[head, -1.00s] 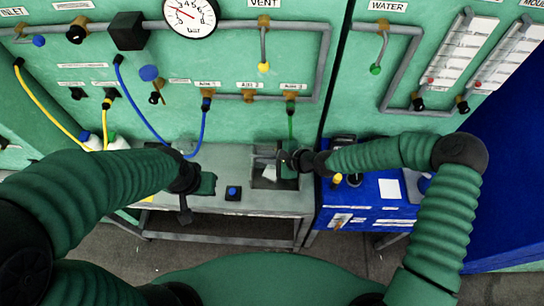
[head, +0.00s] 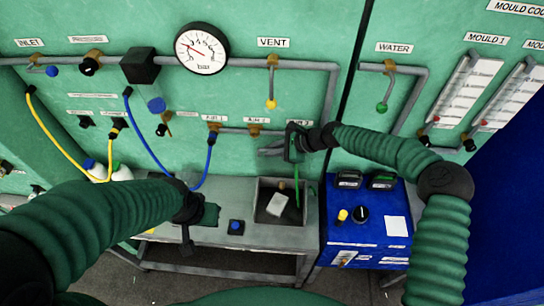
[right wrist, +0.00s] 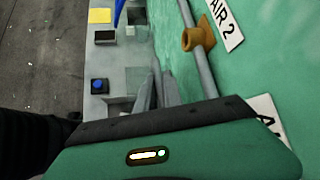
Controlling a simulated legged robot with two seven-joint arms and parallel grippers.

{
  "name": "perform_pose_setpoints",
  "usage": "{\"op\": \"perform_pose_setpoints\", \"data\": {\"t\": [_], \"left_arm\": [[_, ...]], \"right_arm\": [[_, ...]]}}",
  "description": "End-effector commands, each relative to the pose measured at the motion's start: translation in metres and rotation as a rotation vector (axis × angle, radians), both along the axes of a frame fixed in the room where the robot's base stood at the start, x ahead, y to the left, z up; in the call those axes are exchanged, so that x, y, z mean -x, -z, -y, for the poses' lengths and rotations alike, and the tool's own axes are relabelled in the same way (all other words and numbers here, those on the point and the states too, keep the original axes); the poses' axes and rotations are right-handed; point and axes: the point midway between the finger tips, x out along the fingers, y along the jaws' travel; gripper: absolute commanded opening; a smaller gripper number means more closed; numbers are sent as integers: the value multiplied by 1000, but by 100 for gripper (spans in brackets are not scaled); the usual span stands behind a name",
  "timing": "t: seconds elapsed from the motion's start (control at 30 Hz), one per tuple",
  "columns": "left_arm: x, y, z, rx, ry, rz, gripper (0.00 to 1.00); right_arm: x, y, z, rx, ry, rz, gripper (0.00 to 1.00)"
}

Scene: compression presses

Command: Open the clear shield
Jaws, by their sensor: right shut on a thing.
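My right gripper (head: 268,151) is raised above the open-topped grey compartment (head: 262,188) on the bench, close to the green wall. Its grey fingers (right wrist: 158,92) are together in the right wrist view, shut on a thin see-through thing, which I take to be the clear shield. The shield's outline is too faint to trace. A pale block (head: 277,204) lies tilted inside the compartment. My left gripper (head: 207,214) hangs over the left part of the bench, apart from the compartment. Its fingers are not clear enough to judge.
A small box with a blue button (head: 236,226) sits on the bench left of the compartment. A blue cabinet (head: 355,228) with knobs stands to the right. Pipes, valves and hoses (head: 143,130) run along the wall close behind my right gripper.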

Motion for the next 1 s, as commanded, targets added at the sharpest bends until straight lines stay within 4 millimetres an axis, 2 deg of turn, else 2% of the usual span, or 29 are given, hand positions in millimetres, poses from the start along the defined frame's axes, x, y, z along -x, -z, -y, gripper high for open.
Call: {"op": "perform_pose_setpoints", "data": {"t": [0.43,0.47,0.5,0.77,0.87,1.0], "left_arm": [[0,1,0,0,0,0,0],[0,1,0,0,0,0,0],[0,1,0,0,0,0,0],[0,1,0,0,0,0,0],[0,4,0,0,0,0,0],[0,16,0,0,0,0,0]], "right_arm": [[-2,1,1,2,0,1,0],[-2,1,1,2,0,1,13],[-2,1,1,2,1,0,19],[-1,0,1,2,-1,0,19],[0,-3,6,2,0,1,19],[5,-20,27,4,4,4,19]]}}
